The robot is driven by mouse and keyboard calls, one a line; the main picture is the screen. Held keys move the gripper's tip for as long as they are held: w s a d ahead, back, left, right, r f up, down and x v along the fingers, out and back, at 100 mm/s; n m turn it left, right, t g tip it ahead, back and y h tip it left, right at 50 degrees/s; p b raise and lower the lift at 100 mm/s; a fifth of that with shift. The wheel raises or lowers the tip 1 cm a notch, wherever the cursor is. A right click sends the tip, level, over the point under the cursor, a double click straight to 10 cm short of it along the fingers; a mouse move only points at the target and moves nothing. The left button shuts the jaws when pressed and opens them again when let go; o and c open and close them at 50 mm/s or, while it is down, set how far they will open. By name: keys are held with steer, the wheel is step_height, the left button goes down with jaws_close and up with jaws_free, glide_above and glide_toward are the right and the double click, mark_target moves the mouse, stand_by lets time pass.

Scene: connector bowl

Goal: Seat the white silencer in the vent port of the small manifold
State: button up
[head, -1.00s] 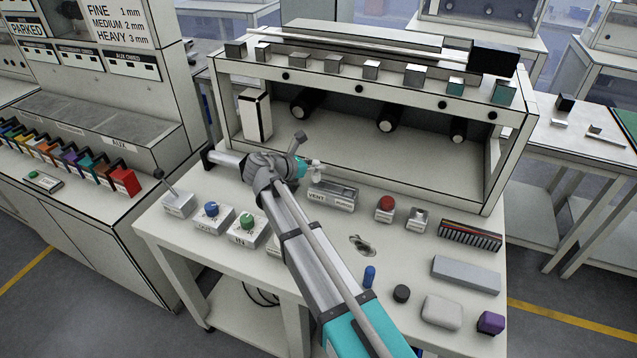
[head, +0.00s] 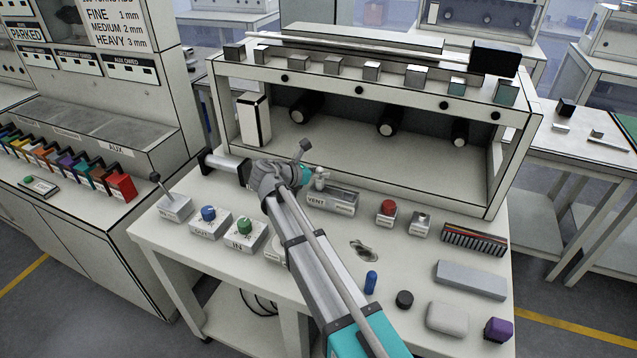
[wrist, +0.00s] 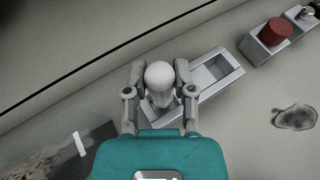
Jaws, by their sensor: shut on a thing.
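The white silencer (wrist: 159,78) shows in the wrist view as a pale rounded top between the two fingers of my gripper (wrist: 158,92). My gripper is shut on it. In the head view the silencer (head: 320,176) stands at the left end of the small manifold (head: 343,203), a grey block with a VENT label and an open tray-like top. The manifold (wrist: 222,70) also extends to the right of the fingers in the wrist view. The silencer's lower end and the vent port are hidden, so I cannot tell whether it is in the port or above it.
A red button (head: 388,208) on a small box is right of the manifold. Blue (head: 208,213) and green (head: 244,226) knobs are to the left. A dark, irregular patch (head: 364,250) lies in front. The cabinet floor (head: 350,150) behind is mostly clear.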

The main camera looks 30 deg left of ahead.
mark_target(319, 181)
steer(key=shift+f+b, duration=1.05)
steer(key=shift+f, duration=0.3)
steer(key=shift+f, duration=0.15)
steer(key=o, duration=0.9)
steer(key=shift+o, duration=0.2)
steer(key=shift+r, duration=0.2)
steer(key=shift+s+a+r, duration=0.1)
steer(key=shift+s, duration=0.05)
steer(key=p+v, duration=0.4)
steer(key=v, duration=0.7)
steer(key=shift+s+p, duration=0.35)
steer(key=shift+s, duration=0.05)
steer(key=shift+a, duration=0.1)
